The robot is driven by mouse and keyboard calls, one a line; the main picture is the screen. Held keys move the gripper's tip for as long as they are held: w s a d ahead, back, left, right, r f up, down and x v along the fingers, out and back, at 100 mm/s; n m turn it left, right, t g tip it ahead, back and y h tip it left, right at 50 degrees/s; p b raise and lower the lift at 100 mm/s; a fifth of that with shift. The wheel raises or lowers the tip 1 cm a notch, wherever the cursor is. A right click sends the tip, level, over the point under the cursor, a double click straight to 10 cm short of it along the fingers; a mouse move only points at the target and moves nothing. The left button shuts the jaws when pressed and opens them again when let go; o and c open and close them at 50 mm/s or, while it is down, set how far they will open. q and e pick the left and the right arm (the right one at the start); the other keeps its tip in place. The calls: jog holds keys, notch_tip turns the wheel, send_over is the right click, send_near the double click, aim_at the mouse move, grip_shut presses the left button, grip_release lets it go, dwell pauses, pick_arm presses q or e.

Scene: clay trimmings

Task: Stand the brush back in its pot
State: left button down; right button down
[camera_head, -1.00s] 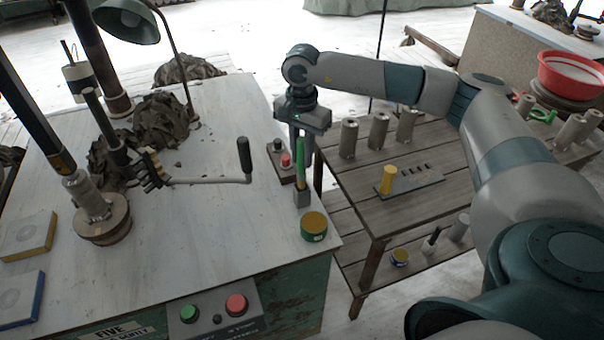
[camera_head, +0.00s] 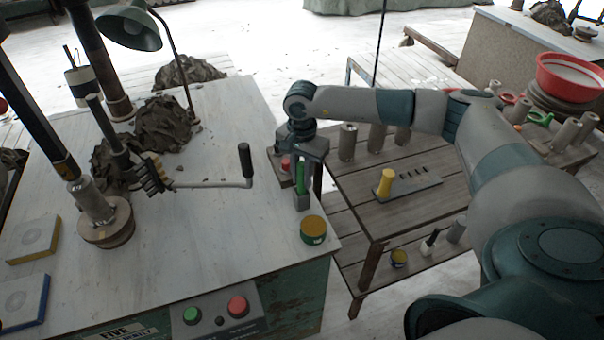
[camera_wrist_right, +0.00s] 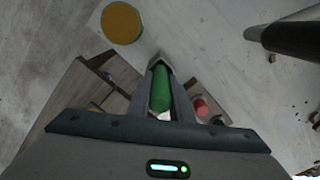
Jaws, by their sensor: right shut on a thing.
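The green-handled brush (camera_head: 301,178) is upright between the fingers of my right gripper (camera_head: 300,186), which is shut on it. The brush also shows in the right wrist view (camera_wrist_right: 161,88), running between the two fingers. My left gripper is not in view.
A crank handle (camera_head: 245,162) is to the left. A wooden stand (camera_head: 385,220) with grey cylinders is to the right.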

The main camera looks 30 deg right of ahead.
jog(key=shift+f, duration=0.2)
jog(key=c, duration=1.6)
grip_release()
jog(key=shift+r, duration=0.1)
jog(key=shift+r, duration=0.1)
jog(key=shift+r, duration=0.1)
